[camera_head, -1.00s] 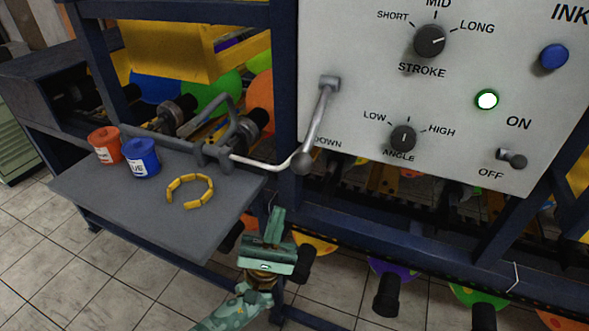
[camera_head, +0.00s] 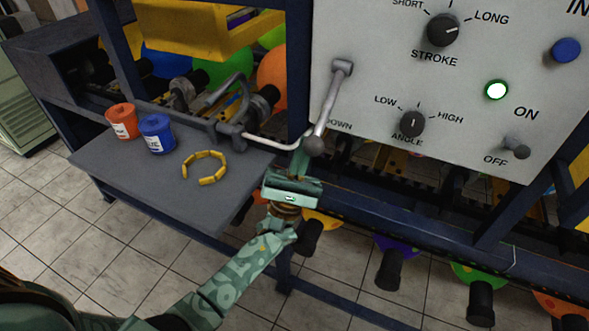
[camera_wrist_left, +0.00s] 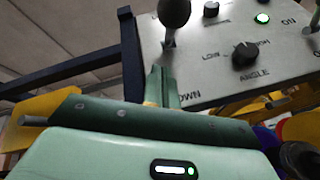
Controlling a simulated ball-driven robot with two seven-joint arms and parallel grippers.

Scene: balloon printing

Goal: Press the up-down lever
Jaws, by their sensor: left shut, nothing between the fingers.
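The up-down lever (camera_head: 328,105) is a grey metal arm on the control panel, hanging down and slightly left to a dark ball knob (camera_head: 314,146). The panel's "DOWN" label is partly hidden beside it. My left gripper (camera_head: 301,158) is shut and empty, with its fingertips just left of and slightly below the knob in the head view. In the left wrist view the knob (camera_wrist_left: 174,12) is at the top, beyond and above the shut fingertips (camera_wrist_left: 160,72). I cannot tell whether they touch. My right gripper is not in view.
The panel (camera_head: 460,80) has a stroke knob (camera_head: 443,30), an angle knob (camera_head: 412,122), a lit green light (camera_head: 496,90) and an on-off switch (camera_head: 517,147). A grey shelf (camera_head: 170,185) at left holds ink pots and a yellow ring (camera_head: 206,168). A pale bent rod (camera_head: 270,141) ends near the knob.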

